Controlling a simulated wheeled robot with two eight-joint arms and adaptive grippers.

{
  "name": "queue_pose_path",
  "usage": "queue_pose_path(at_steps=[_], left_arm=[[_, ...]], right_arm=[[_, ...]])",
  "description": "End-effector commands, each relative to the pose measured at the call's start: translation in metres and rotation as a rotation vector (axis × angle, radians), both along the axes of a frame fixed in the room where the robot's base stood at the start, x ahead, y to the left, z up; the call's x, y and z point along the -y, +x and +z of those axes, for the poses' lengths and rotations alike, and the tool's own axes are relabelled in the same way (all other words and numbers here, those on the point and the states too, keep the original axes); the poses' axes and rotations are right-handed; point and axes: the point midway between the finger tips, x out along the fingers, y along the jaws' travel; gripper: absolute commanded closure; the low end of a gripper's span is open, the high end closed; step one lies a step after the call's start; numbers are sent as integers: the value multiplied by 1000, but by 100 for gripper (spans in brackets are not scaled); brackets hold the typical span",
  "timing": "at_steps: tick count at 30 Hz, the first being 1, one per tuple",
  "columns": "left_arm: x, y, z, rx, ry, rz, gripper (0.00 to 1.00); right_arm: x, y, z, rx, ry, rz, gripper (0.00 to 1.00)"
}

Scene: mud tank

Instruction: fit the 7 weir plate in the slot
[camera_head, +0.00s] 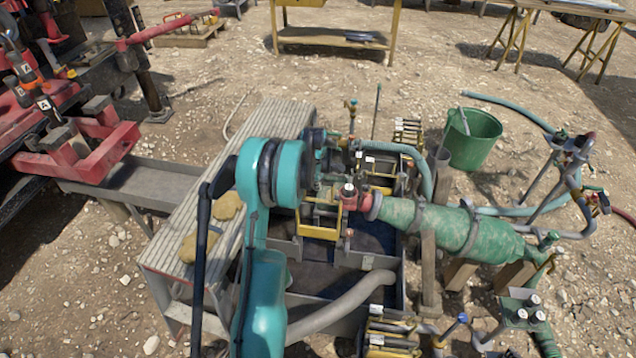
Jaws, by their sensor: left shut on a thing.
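My left arm, teal, comes up from the bottom and bends right over the mud tank (398,295). My left gripper (338,160) is over the tank's far part, mostly hidden behind the arm's round joint. It is shut on a plate, taken to be the weir plate; the plate is largely hidden, and its number cannot be read. A yellow frame (320,220) stands across the tank just nearer than the gripper. The slot cannot be made out among the yellow and grey parts. My right gripper is not in view.
A green cylinder (440,226) with a red fitting adjoins the tank on the right. A grey hose (345,304) crosses its near part. Racks of plates stand at the far end (408,131) and near end (389,336). Gloves (229,205) lie on the ribbed walkway (180,230) at left.

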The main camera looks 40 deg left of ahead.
Motion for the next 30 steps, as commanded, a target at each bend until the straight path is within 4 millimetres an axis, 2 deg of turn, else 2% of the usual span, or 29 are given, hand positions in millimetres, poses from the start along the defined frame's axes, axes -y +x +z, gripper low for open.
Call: queue_pose_path(at_steps=[10, 30], left_arm=[[0, 0, -4, 0, 0, 0, 100], [0, 0, -52, 0, 0, 0, 100]], right_arm=[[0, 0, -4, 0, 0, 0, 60], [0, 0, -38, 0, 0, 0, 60]])
